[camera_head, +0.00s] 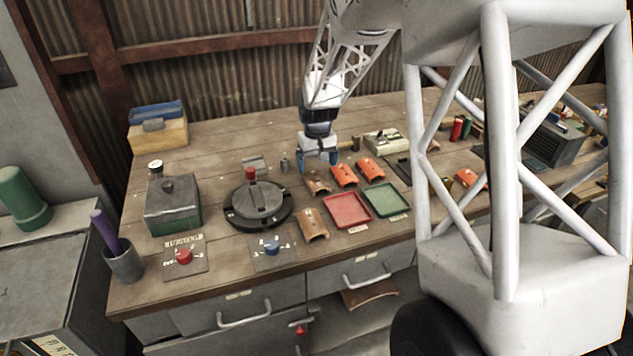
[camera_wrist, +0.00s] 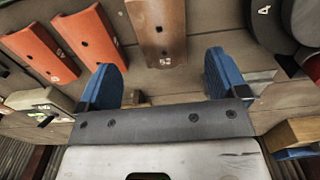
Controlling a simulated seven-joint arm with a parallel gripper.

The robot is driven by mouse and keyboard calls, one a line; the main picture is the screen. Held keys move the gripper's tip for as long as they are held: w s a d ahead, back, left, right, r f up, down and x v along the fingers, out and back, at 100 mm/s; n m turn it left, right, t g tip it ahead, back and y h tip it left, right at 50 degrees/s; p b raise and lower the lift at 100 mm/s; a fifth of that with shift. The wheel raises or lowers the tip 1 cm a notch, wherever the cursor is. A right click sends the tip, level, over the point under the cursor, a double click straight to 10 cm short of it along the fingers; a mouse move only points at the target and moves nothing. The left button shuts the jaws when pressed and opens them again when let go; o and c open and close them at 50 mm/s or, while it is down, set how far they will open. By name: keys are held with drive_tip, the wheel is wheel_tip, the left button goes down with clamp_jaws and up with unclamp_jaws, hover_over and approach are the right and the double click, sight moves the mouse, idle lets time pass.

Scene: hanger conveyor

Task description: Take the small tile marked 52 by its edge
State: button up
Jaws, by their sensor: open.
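A small brown curved tile (camera_wrist: 158,22) lies on the bench in the wrist view, with a small hole and a pale mark at its near end that seems to read 52. It also shows in the head view (camera_head: 318,183), just below my gripper (camera_head: 320,163). In the wrist view my gripper (camera_wrist: 163,78) is open, its two blue fingers apart with nothing between them. The tile's marked end lies just ahead of the gap between the fingertips. The tile and the fingers look apart. Two orange tiles (camera_wrist: 90,38) (camera_wrist: 38,52) lie to the left; the outer one's mark is hard to read.
A round dark turntable (camera_head: 258,207) stands left of the tile. Another brown tile (camera_head: 312,226), a red tray (camera_head: 347,210) and a green tray (camera_head: 386,201) lie nearer the front edge. A light box (camera_head: 385,141) stands behind the orange tiles.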

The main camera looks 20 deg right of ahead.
sight(317, 178)
drive_tip(key=shift+f, duration=0.4)
drive_tip(key=shift+f, duration=0.1)
drive_tip(key=shift+a+f, duration=0.1)
drive_tip(key=shift+f, duration=2.4)
drive_tip(key=shift+c, duration=0.3)
drive_tip(key=c, duration=1)
